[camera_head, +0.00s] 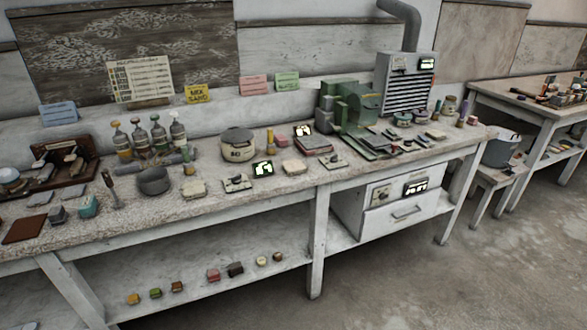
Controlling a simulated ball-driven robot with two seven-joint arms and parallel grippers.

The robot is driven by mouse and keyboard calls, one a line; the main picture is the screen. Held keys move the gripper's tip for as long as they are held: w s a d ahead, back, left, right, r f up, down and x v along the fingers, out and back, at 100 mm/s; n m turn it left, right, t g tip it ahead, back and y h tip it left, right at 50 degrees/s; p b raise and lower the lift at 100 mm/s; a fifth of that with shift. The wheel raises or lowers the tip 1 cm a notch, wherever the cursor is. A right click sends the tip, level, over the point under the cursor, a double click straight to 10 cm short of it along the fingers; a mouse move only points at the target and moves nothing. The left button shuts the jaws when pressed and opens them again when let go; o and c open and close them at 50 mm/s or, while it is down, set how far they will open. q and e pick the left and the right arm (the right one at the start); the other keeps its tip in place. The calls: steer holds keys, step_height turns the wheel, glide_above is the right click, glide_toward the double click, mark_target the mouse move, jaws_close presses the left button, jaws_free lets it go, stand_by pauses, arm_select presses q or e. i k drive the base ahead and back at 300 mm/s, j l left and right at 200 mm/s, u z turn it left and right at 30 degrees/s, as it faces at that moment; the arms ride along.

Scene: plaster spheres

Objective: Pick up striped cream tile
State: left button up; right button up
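Several cream-coloured pieces lie on the long workbench (240,188). One cream block (193,189) is near the front edge, right of a grey bowl (153,181). Another flat cream piece (294,167) lies near the middle, right of a small lit display (263,169). A third pale piece (436,134) lies toward the right end. They are too small for me to tell which one has stripes. Neither of my grippers is in view.
A round pot (238,142), bottles (158,132) and a green machine (350,106) crowd the bench. Small coloured blocks (213,274) line the lower shelf. A drawer unit (400,208) and a bucket (501,148) are at right. The floor (400,285) in front is clear.

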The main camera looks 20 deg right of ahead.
mark_target(292, 166)
steer(key=l+u, duration=0.1)
steer(key=u, duration=0.45)
steer(key=l+u, duration=0.3)
steer(key=l, duration=0.15)
steer(key=k+l+u, duration=0.15)
steer(key=l+u, duration=0.2)
steer(key=k+l+u, duration=0.15)
steer(key=l+u, duration=0.15)
steer(key=l, duration=0.2)
